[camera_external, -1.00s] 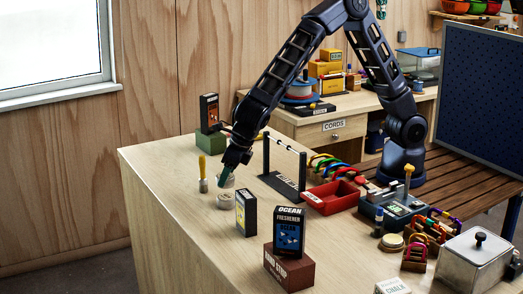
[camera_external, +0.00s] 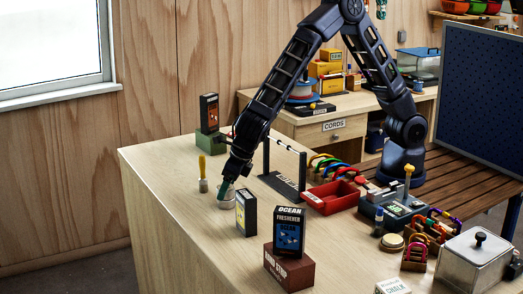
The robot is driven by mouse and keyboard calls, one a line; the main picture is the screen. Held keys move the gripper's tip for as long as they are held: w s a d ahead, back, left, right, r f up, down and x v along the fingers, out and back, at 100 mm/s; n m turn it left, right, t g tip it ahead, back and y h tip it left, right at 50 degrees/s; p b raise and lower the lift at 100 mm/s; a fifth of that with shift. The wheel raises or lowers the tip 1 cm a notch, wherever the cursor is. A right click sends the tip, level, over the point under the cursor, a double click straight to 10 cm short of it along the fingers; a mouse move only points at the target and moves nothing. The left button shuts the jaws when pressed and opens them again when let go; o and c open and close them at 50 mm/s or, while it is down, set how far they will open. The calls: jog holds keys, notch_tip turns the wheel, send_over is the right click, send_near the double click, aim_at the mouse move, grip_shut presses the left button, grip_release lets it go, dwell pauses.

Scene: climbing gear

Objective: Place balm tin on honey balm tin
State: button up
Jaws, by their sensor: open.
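My gripper (camera_external: 225,188), with greenish fingertips, points down at a pale round tin (camera_external: 225,203) on the left part of the wooden bench. The fingertips are at the top of this tin, and my gripper is open. The pale shape under the fingers looks taller than a single tin, as if one tin sits on another, but the fingers hide the upper part. I cannot read any label, so I cannot tell which tin is which. Another round, cream-coloured tin (camera_external: 391,243) lies farther right, by the scale.
A yellow-handled brush (camera_external: 203,174) stands just left of my gripper and a small dark box (camera_external: 246,212) just right. An Ocean freshener box (camera_external: 289,231) stands on a brown block (camera_external: 289,268) in front. A black rack (camera_external: 284,187) stands behind. The bench's front left is clear.

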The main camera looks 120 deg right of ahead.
jog(key=v, duration=1.2)
jog(key=s+r+m, duration=0.7)
jog(key=s+r, duration=0.2)
jog(key=s, duration=0.3)
jog(key=s+d+r+m+t+y, duration=0.1)
jog(key=s+r+m+y, duration=0.2)
jog(key=s+m, duration=1.7)
jog(key=s, duration=1.4)
jog(key=shift+s, duration=0.2)
jog(key=shift+d+r, duration=0.1)
